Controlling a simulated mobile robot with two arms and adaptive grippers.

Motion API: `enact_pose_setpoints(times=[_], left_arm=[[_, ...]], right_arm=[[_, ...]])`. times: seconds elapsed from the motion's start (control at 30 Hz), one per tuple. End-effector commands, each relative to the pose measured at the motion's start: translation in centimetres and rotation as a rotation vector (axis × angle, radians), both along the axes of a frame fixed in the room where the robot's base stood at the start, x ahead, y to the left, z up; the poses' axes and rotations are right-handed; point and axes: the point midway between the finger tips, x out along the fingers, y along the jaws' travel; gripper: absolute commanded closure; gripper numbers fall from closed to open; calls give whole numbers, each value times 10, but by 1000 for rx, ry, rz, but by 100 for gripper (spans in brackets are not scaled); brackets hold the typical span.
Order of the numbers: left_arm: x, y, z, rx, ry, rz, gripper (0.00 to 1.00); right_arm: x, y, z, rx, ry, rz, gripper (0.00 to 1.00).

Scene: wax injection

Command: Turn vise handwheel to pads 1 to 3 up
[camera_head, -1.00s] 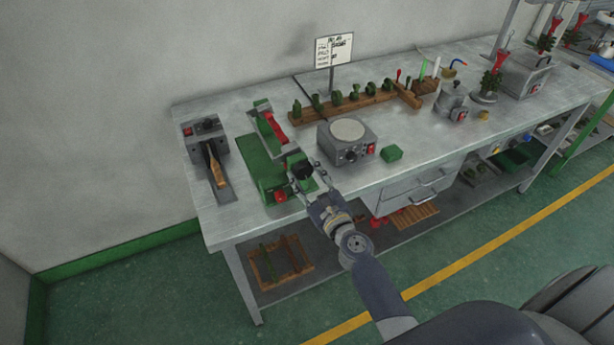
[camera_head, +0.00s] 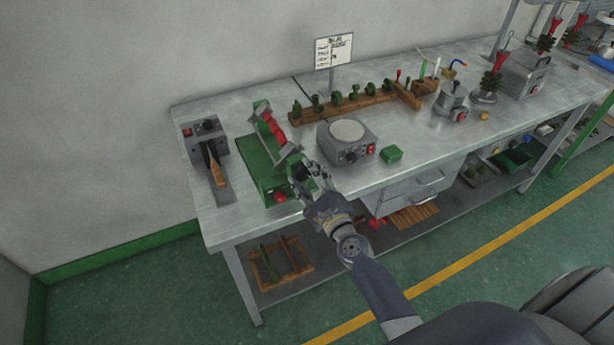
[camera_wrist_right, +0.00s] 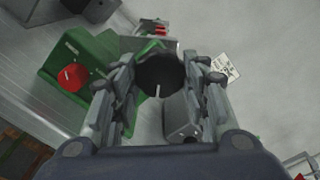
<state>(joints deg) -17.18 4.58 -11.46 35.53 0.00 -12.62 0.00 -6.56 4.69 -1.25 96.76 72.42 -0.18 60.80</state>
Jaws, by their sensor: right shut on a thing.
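The green vise (camera_head: 262,172) stands at the left front of the workbench. Its grey cradle (camera_head: 291,153) is tilted and carries a row of red pads (camera_head: 272,130) that faces up and to the right. The vise's green body (camera_wrist_right: 85,60) and a red knob (camera_wrist_right: 71,78) also show in the right wrist view. The black handwheel (camera_wrist_right: 160,70), with a pale line on it, sits between the fingers of my right gripper (camera_wrist_right: 163,88). That gripper (camera_head: 308,178) is shut on the handwheel and covers most of it in the head view. My left gripper is out of view.
A grey box with a round plate (camera_head: 347,139) stands close to the right of my right gripper. A grey device with a wooden-handled tool (camera_head: 211,160) is left of the vise.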

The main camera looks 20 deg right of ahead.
Motion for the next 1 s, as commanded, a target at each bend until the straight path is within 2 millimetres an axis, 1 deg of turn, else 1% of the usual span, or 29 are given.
enact_pose_setpoints(times=[1.0], left_arm=[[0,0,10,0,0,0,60]], right_arm=[[0,0,1,-510,-18,1,82]])
